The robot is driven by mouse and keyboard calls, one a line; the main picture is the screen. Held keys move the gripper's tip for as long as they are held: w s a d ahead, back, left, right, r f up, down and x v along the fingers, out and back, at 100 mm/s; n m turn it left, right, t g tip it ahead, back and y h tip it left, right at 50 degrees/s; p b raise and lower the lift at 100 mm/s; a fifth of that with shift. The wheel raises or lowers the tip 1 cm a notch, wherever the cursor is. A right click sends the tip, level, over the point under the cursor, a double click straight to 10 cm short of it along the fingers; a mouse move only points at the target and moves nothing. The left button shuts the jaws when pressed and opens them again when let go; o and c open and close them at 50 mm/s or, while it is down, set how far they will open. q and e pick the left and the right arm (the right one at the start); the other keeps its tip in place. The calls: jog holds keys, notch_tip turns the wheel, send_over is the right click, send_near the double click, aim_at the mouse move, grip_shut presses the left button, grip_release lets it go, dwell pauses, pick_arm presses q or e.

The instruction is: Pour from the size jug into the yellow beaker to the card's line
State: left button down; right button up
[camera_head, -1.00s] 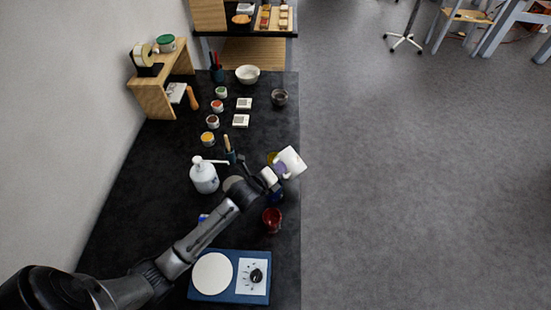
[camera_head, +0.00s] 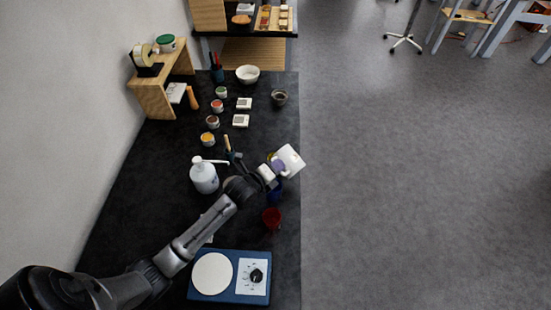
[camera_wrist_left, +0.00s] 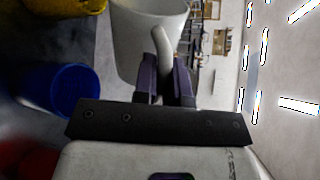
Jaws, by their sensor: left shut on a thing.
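The white jug (camera_head: 290,160) is held out near the right edge of the black bench, and it looks tilted. My left gripper (camera_head: 275,169) is shut on its handle; the wrist view shows the fingers (camera_wrist_left: 165,80) on both sides of the handle of the jug (camera_wrist_left: 140,45). The yellow beaker (camera_head: 270,156) is mostly hidden behind the jug and gripper; its yellow wall (camera_wrist_left: 50,8) fills the top left of the wrist view. Any liquid or stream cannot be made out. I cannot identify the card with its line. My right gripper is not in view.
A blue beaker (camera_head: 275,195) and a red beaker (camera_head: 272,218) stand close below the gripper. A blue hotplate-like device (camera_head: 230,289) is nearest. Small paint pots and two white squares (camera_head: 241,121) lie farther back.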

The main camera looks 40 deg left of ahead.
pick_arm(q)
jog(key=shift+a+r, duration=0.15)
jog(key=shift+a, duration=0.05)
dwell(0.6)
jog(key=shift+r, duration=0.1)
dwell(0.3)
jog(key=shift+r+n, duration=0.1)
jog(key=shift+n, duration=0.2)
jog(key=shift+a+r+n+h+p, duration=0.25)
jog(key=shift+n+h+p, duration=0.15)
jog(key=shift+p, duration=0.2)
dwell(0.6)
